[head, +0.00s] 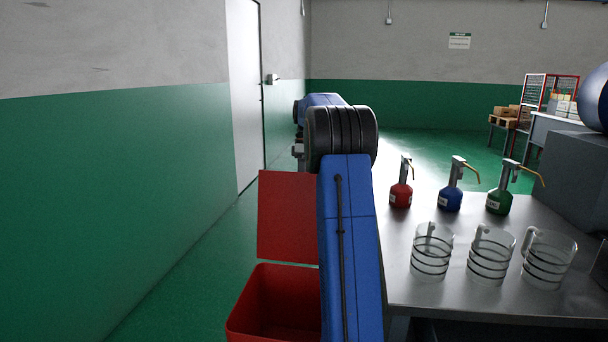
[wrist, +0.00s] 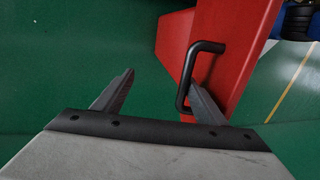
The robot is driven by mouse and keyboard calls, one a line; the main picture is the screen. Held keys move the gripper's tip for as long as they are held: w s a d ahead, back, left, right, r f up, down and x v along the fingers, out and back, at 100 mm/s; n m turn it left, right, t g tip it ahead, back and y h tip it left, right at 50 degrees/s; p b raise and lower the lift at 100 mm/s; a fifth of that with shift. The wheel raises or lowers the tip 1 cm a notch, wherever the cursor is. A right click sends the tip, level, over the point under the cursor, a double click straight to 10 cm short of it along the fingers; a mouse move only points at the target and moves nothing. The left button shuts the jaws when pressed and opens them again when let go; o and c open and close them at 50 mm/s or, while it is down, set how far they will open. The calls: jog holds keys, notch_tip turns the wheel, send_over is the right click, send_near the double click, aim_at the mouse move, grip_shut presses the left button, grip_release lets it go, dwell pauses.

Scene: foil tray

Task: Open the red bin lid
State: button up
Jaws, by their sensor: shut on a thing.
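The red bin (head: 258,288) stands on the floor at the lower middle of the head view, its inside showing. Its red lid (head: 287,215) stands raised, roughly upright, at the bin's far side. My arm covers the right part of both. In the wrist view the red lid (wrist: 232,50) carries a black bar handle (wrist: 187,72). My gripper (wrist: 161,73) is shut on this handle, which lies against the right finger; the left finger shows well apart from it. In the head view the gripper is hidden by my arm.
A steel table (head: 400,270) stands right of my arm, with several glass jugs (head: 432,252) and red, blue and green pump bottles (head: 450,198). A green and grey wall (head: 100,190) with a white door (head: 243,90) runs along the left. Green floor between wall and bin is clear.

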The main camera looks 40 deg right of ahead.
jog(key=v, duration=1)
jog(key=shift+s+d, duration=0.1)
jog(key=c, duration=0.5)
jog(key=shift+v, duration=0.9)
jog(key=shift+s, duration=0.1)
